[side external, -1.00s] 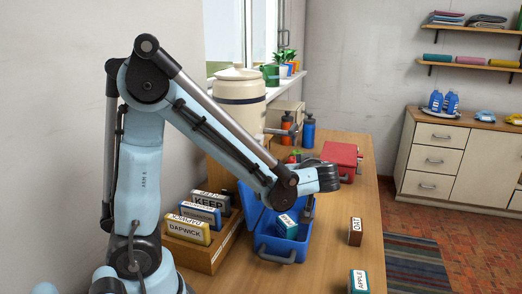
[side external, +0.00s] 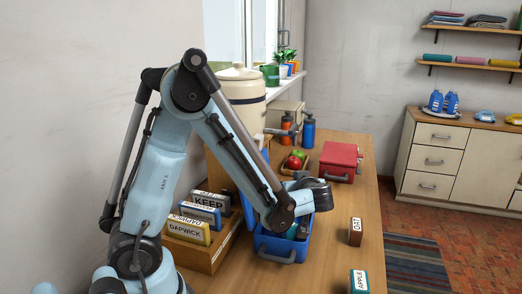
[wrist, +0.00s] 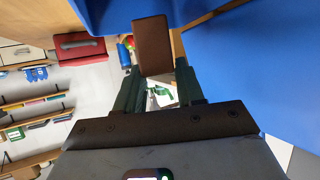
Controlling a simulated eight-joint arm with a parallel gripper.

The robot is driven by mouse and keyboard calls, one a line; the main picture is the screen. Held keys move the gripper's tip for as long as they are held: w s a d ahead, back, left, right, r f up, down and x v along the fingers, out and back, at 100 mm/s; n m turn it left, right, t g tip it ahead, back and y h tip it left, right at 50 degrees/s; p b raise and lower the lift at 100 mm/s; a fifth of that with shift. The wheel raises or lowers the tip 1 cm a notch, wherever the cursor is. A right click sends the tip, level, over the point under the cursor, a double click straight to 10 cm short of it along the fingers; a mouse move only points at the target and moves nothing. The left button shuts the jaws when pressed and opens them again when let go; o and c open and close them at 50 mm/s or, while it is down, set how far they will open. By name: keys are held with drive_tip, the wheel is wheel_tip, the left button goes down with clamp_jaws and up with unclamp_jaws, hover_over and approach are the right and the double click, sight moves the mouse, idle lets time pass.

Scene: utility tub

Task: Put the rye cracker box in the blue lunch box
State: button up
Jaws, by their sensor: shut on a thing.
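The blue lunch box (side external: 275,247) stands open on the counter, its raised lid partly behind my arm. My gripper (wrist: 158,82) is shut on a brown box (wrist: 153,45), which shows between the fingertips in the wrist view. No label shows on it, so I cannot read whether it says rye. In the side view my gripper points down at the lunch box, and my wrist hides most of the held box. A teal box (side external: 292,232) is inside the lunch box. Blue lunch box walls (wrist: 265,70) fill the right and top of the wrist view. I cannot tell whether the held box touches the bottom.
A brown box marked OAT (side external: 355,232) and a teal box marked APPLE (side external: 358,282) stand to the right. A wooden rack (side external: 205,258) with labelled boxes is at left. A red case (side external: 340,160) and a fruit tray (side external: 297,161) lie behind.

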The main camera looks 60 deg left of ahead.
drive_tip(key=shift+f, duration=0.45)
drive_tip(key=o, duration=1)
drive_tip(key=shift+r, duration=0.55)
drive_tip(key=shift+s+d+r+m+t+h, duration=0.6)
drive_tip(key=shift+s+d+m+h, duration=0.9)
drive_tip(key=shift+d+m+h, duration=0.75)
drive_tip(key=shift+s+d+r+m+t+h, duration=0.55)
drive_tip(key=shift+s+d+m+h, duration=1.1)
drive_tip(key=shift+d+m, duration=0.9)
drive_tip(key=shift+s+d+r+m+t+h, duration=0.6)
drive_tip(key=shift+s+d+m+h, duration=0.75)
drive_tip(key=shift+d+m+h, duration=1.05)
